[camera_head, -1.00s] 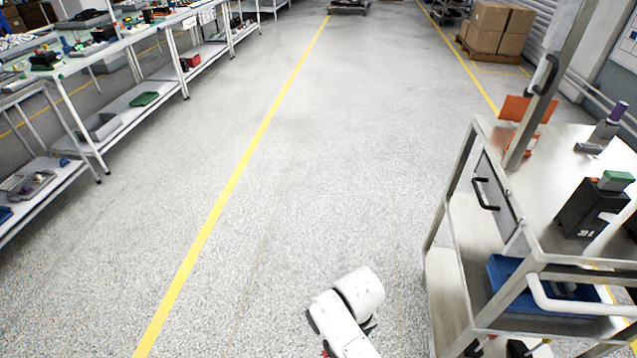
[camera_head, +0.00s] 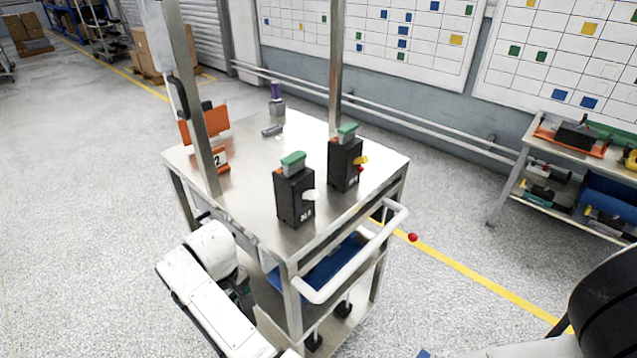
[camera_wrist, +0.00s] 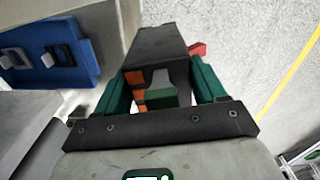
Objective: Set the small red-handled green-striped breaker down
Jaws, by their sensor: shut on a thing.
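In the wrist view my gripper (camera_wrist: 160,80) has its green fingers shut on a black breaker (camera_wrist: 155,43). The breaker has a red handle (camera_wrist: 198,49) sticking out at right, orange patches on its left side and a green block between the fingers. No green stripe can be made out. Floor shows beyond it on the right. In the head view my arm reaches down at the near left of the metal cart; the gripper and held breaker cannot be made out there. Two other black breakers with green tops stand upright on the cart top (camera_head: 250,193): a white-handled one (camera_head: 294,195) and a yellow-handled one (camera_head: 345,160).
An orange holder (camera_head: 205,122), a small grey block (camera_head: 271,130) and a purple-topped piece (camera_head: 277,100) are on the cart's far part. Two posts rise from the cart. A white push bar (camera_head: 355,258) fronts it. A blue tray (camera_head: 335,268) sits below. Another bench (camera_head: 530,150) stands right.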

